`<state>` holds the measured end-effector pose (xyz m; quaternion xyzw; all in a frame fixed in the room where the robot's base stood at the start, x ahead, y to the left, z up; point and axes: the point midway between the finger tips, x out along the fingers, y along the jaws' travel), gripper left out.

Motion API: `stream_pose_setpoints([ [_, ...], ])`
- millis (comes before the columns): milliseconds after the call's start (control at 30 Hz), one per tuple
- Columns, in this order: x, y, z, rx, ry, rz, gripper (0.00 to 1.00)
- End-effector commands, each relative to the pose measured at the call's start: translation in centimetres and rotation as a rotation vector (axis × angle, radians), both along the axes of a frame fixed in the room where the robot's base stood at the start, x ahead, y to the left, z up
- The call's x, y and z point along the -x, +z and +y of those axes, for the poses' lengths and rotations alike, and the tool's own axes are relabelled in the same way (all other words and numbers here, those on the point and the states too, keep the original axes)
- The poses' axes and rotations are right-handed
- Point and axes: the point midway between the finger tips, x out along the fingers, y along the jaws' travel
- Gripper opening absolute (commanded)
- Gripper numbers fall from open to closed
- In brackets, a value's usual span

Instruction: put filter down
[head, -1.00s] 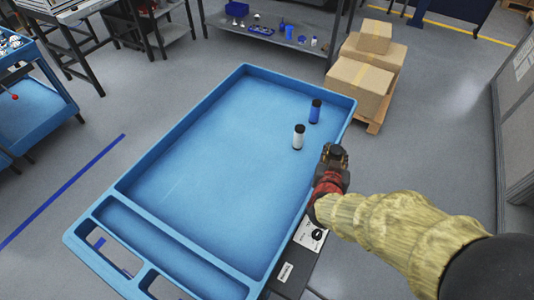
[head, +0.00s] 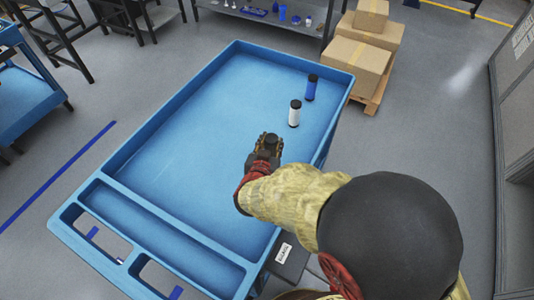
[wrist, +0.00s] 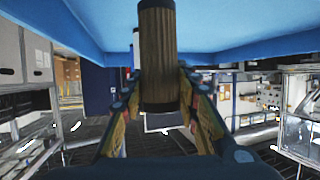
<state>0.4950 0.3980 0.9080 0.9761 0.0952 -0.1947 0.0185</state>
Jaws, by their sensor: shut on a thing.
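My gripper (head: 264,154) is over the right part of the blue cart tray (head: 190,140). It is shut on a filter, a brown ribbed cylinder with dark ends (wrist: 157,45), which stands upright between the fingers in the wrist view. In the head view only its dark top (head: 271,139) shows clearly. The wrist view shows the blue tray surface (wrist: 230,45) along its top; whether the filter touches it I cannot tell. A white filter with a black cap (head: 295,115) and a blue one with a black cap (head: 311,90) stand upright beyond my gripper.
The tray has a raised rim (head: 329,130) on the right. Its middle and left are clear. Cardboard boxes (head: 357,65) are stacked on a pallet behind it to the right. A shelf with small parts (head: 262,18) stands at the back.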

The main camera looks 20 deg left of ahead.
Motion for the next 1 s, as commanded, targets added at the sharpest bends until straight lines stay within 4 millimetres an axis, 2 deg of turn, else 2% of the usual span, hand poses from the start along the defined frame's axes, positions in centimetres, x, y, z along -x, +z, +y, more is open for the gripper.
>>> stream_pose_setpoints([
  [267,0.4,-1.6,1.3,0.0,0.001,-0.001,0.05],
  [500,0.4,-4.7,1.3,0.0,0.0,-0.001,0.05],
  [900,0.4,-4.9,1.3,0.001,0.0,-0.001,0.05],
  [933,0.4,-5.0,1.3,0.001,0.0,0.0,0.32],
  [1000,0.4,-4.9,1.3,0.0,0.0,-0.001,0.36],
])
